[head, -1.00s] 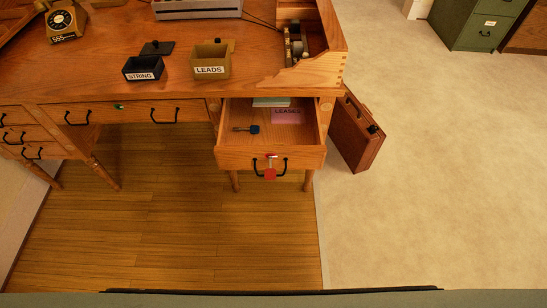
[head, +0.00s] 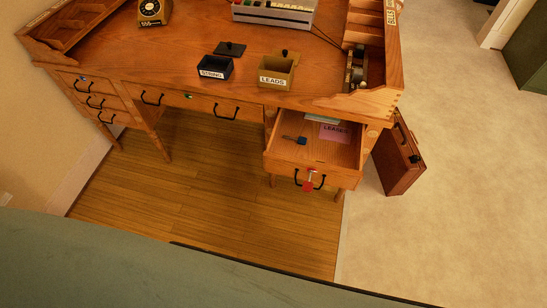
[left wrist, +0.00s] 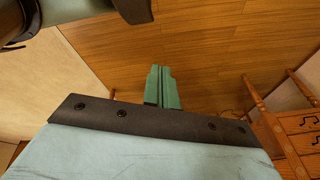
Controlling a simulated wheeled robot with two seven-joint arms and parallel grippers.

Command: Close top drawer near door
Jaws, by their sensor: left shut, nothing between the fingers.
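The wooden drawer (head: 315,175) on the right side of the desk stands pulled open in the head view. It has a black handle (head: 298,179) on its front, with a red tag (head: 309,181) hanging there. Inside lie a dark key-like item (head: 300,140) and a pink paper marked LEASES (head: 334,133). My left gripper (left wrist: 162,88) shows in the left wrist view as two green fingers, shut and empty above the wooden floor, away from the drawer. My right gripper is not in view.
The desk top (head: 190,40) holds a STRING box (head: 213,68), a LEADS box (head: 277,72) and a telephone (head: 154,11). A brown briefcase (head: 398,158) stands right of the open drawer. The floor (head: 200,190) before the desk is clear.

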